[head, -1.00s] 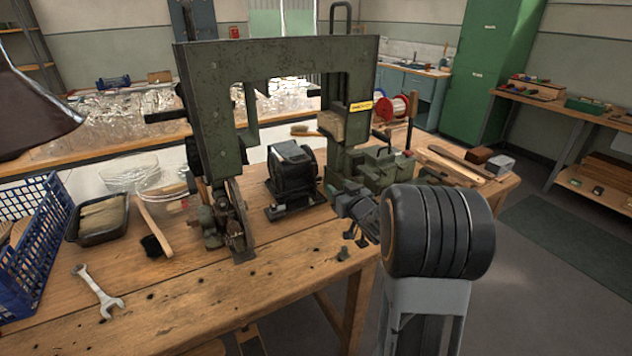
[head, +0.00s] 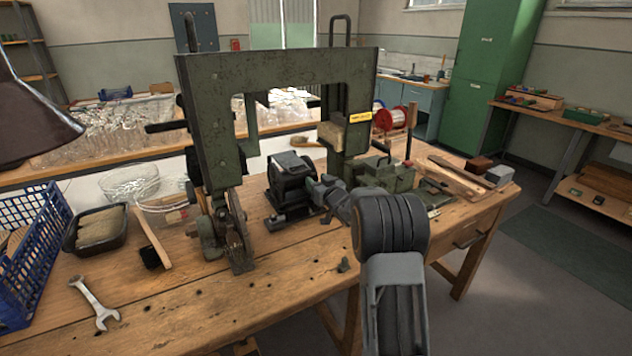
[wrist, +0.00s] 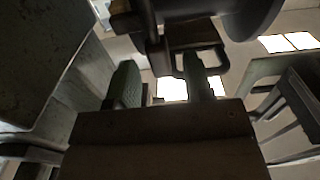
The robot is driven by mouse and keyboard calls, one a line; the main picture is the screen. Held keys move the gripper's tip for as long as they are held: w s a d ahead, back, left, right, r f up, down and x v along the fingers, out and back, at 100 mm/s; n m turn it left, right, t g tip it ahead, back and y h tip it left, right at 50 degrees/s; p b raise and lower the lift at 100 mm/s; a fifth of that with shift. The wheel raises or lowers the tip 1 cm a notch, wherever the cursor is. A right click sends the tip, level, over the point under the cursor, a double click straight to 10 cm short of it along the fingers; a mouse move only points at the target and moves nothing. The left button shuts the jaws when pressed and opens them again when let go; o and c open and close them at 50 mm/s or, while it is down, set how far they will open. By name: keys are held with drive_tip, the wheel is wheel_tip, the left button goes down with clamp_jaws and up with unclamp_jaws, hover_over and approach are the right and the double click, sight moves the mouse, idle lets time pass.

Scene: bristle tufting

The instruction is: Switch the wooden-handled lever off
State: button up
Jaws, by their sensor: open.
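A lever with a brown wooden-looking handle (head: 410,117) stands upright at the right end of the green machine (head: 280,62) in the head view. It looks like the wooden-handled lever; whether it is on or off I cannot tell. My gripper (head: 322,187) is left of and nearer than that lever, beside the dark motor block (head: 291,178). My own wrist partly hides it. In the wrist view, my gripper (wrist: 162,78) shows two separated fingers with a bright gap between them. Dark machine parts and a brownish block (wrist: 195,35) are close beyond the fingertips.
The green frame's left upright and a wheel (head: 238,225) stand left of the motor. A brush (head: 152,240), a wrench (head: 95,303), a black tray (head: 97,230) and a blue crate (head: 30,255) lie farther left. The bench's front middle is mostly clear.

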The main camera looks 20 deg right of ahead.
drive_tip(key=shift+w, duration=0.4)
clamp_jaws()
drive_tip(key=shift+a, duration=0.1)
idle(0.3)
